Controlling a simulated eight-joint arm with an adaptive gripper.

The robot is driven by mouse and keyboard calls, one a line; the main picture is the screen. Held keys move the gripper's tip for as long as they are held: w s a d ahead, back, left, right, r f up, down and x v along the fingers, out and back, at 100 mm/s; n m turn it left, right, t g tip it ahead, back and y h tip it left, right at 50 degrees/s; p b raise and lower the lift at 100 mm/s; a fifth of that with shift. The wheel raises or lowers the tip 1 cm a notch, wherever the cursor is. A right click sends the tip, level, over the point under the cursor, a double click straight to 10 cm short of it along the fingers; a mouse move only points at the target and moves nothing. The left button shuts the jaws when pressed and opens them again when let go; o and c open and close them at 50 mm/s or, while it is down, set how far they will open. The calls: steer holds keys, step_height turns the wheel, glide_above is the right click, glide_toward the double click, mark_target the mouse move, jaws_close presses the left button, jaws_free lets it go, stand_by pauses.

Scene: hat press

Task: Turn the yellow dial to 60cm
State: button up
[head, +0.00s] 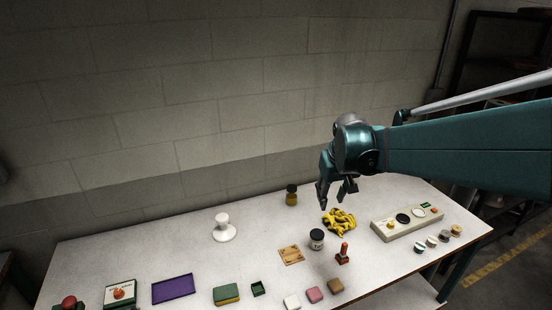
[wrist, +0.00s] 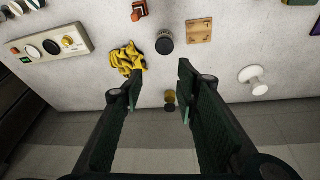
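The yellow dial (head: 390,225) sits at the left end of a beige control panel (head: 411,231) on the right part of the table. In the wrist view the yellow dial (wrist: 68,41) is at the upper left, on the panel (wrist: 42,49). The dial's scale is too small to read. My gripper (head: 332,199) is open and empty, above the table, to the left of the panel and apart from it. In the wrist view both fingers of my gripper (wrist: 157,90) are spread with nothing between them.
A crumpled yellow cloth or glove (head: 339,220) lies between my gripper and the panel. A dark-topped jar (head: 317,239) and an orange-handled stamp (head: 343,254) stand in front. Several small round pieces (head: 432,242) lie before the panel. A yellow-brown jar (head: 291,196) stands behind.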

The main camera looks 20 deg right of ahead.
steer(key=w+d+f+m+g+p, duration=0.1)
steer(key=w+d+f, duration=0.15)
steer(key=d, duration=0.65)
steer(key=w+d+f+g+p, duration=0.15)
steer(key=d+f, duration=0.25)
steer(key=d, duration=0.5)
steer(key=m+y+p, duration=0.1)
glide_toward(392, 223)
steer(key=shift+w+a+f+g, duration=0.2)
steer(key=shift+w+f+g, duration=0.05)
steer(key=shift+w+g, duration=0.2)
steer(key=shift+s+d+f, duration=0.15)
steer(key=shift+d+f, duration=0.05)
steer(key=shift+d, duration=0.05)
steer(key=shift+f, duration=0.1)
steer(key=shift+f, duration=3.75)
steer(key=shift+c, duration=0.3)
steer(key=c, duration=0.8)
